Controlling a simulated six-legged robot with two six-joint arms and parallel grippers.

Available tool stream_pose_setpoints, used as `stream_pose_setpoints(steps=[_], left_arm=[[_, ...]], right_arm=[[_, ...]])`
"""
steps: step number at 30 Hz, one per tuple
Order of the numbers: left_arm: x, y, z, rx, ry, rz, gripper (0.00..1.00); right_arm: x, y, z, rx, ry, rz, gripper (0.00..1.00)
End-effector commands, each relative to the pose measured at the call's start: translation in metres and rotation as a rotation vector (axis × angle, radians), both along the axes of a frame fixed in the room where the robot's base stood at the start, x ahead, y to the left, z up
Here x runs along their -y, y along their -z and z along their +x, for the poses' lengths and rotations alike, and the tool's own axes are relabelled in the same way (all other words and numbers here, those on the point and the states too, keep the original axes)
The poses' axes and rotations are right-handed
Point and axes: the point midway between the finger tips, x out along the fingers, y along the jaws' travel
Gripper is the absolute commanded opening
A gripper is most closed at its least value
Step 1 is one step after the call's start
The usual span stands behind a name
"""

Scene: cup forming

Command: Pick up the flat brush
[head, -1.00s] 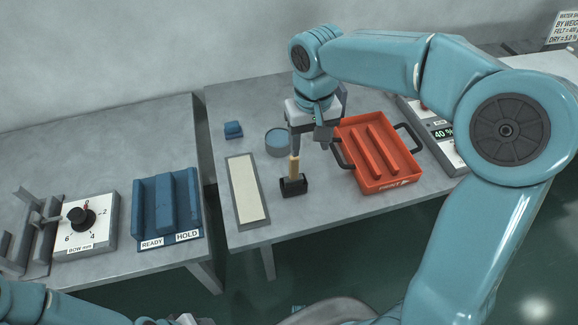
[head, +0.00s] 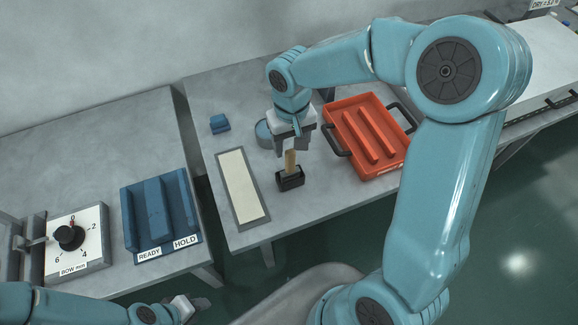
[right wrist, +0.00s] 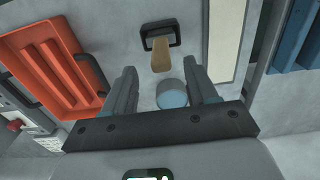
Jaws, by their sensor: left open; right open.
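The flat brush (head: 290,161) shows as a pale wooden handle standing up from a small black holder (head: 291,181) on the right-hand table; its lower end is hidden in the holder. In the right wrist view the handle (right wrist: 161,55) lies beyond my open fingertips, roughly centred between them, with the black holder (right wrist: 174,27) around its far end. My right gripper (head: 293,146) is open and empty, just above and behind the handle top. My left gripper (head: 197,304) is open and empty at the bottom, in front of the tables.
A round blue-topped dish (head: 264,134) stands close behind the right gripper. A pale strip in a grey frame (head: 258,215) lies left of the holder, an orange tray (head: 365,172) right. A small blue block (head: 219,124) lies behind. A blue READY/HOLD rack (head: 129,222) is on the left table.

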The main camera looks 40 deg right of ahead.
Motion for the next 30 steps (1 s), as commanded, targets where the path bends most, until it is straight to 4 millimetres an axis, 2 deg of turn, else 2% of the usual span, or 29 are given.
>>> stream_pose_setpoints(steps=[3, 8, 15, 18, 24, 25, 30], left_arm=[[0.0, -0.001, 0.0, 0.0, 0.0, 0.0, 0.43], [0.0, -0.004, 0.0, 0.0, 0.0, 0.0, 0.43], [0.0, -0.013, 0.0, 0.0, 0.0, 0.0, 0.43], [0.0, -0.013, 0.0, 0.0, 0.0, 0.0, 0.43], [0.0, -0.013, 0.0, 0.0, 0.0, 0.0, 0.43], [0.0, -0.013, 0.0, 0.0, 0.0, 0.0, 0.43], [0.0, -0.013, 0.0, 0.0, 0.0, 0.0, 0.43]], right_arm=[[-0.001, 0.015, 0.0, -0.002, -0.002, 0.0, 0.57], [-0.001, 0.025, 0.002, -0.003, 0.0, 0.001, 0.57], [0.0, 0.064, 0.006, -0.004, -0.001, 0.0, 0.57], [0.0, 0.071, 0.007, -0.001, -0.001, 0.0, 0.57], [0.0, 0.072, 0.007, 0.001, -0.001, 0.0, 0.57], [0.0, 0.072, 0.007, 0.001, -0.001, 0.0, 0.54], [0.0, 0.071, 0.007, 0.001, -0.001, 0.0, 0.0]])
